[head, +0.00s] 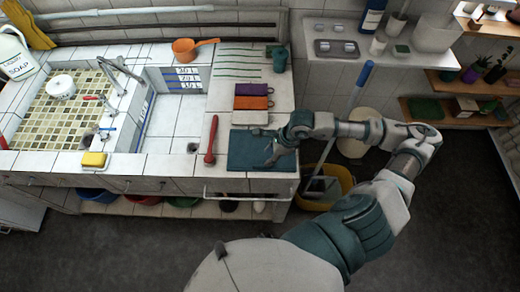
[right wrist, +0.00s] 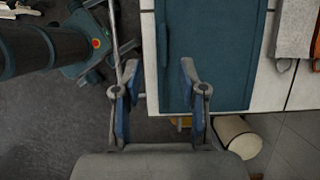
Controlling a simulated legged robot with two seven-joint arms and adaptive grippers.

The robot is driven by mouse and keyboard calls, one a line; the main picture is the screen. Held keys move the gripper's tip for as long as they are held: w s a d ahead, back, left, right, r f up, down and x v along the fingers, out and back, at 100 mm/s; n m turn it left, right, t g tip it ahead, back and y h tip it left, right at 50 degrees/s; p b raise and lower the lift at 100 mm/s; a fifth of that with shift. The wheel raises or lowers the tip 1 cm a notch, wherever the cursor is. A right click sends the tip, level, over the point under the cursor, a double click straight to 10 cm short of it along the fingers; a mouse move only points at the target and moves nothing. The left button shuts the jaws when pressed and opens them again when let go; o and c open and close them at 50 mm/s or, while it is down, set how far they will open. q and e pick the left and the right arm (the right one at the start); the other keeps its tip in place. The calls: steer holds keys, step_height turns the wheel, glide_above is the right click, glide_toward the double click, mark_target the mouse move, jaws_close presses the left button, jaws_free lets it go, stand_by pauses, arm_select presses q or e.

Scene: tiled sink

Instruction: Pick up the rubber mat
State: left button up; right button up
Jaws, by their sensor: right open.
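The rubber mat looks like the flat dark teal rectangle (head: 243,150) lying on the white tiled counter, near its front right corner. It also fills the upper right of the right wrist view (right wrist: 225,55). My right gripper (head: 270,155) is at the mat's right part in the head view and hides some of it. In the right wrist view my right gripper (right wrist: 159,75) is open and empty. One finger overlaps the mat in the picture; the other shows against the floor, beyond the counter edge. Whether a finger touches the mat I cannot tell. My left gripper is not in view.
A red-handled tool (head: 211,140) lies left of the mat. Folded purple (head: 254,88) and orange (head: 253,102) cloths lie behind it, with a teal cup (head: 279,59) farther back. The sink (head: 60,108) is at left. A yellow mop bucket (head: 325,187) stands right of the counter.

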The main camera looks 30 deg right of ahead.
mark_target(263, 165)
steer(key=x, duration=0.3)
steer(key=shift+w+d+f, duration=0.15)
steer(key=shift+d, duration=0.1)
steer(key=shift+d+f, duration=0.2)
steer(key=shift+f, duration=0.4)
steer(key=p+x, duration=0.1)
steer(key=x, duration=0.3)
steer(key=shift+a+f, duration=0.15)
steer(key=shift+f, duration=0.1)
steer(key=shift+a+f, duration=0.2)
steer(key=shift+a, duration=0.05)
steer(key=shift+d, duration=0.15)
steer(key=c, duration=0.7)
steer(key=shift+d, duration=0.25)
jaws_close()
